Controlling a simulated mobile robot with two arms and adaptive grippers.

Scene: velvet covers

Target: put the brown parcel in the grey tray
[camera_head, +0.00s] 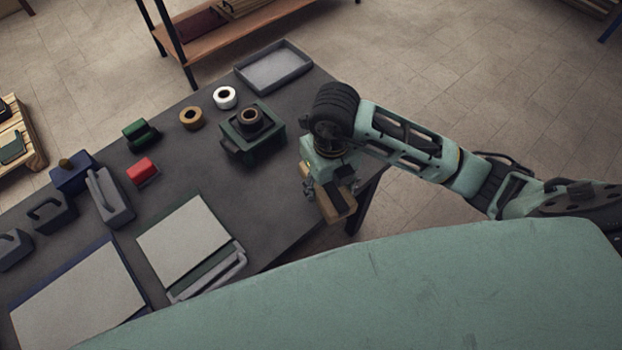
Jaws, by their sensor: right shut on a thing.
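The grey tray (303,61) lies at the far right end of the dark table and looks empty. My right gripper (331,190) points down at the table's right front edge. It is shut on the brown parcel (339,208), a small tan-brown block partly hidden by the fingers. The parcel is in front of the tray and well apart from it. I cannot tell its exact height against the table edge. My left gripper is not in view.
A dark green box (252,137) with a brown roll stands between gripper and tray. A white tape roll (225,97) and a tan roll (191,118) lie left of it. Clipboards (184,241) and several dark blocks fill the left. A shelf (222,36) stands behind.

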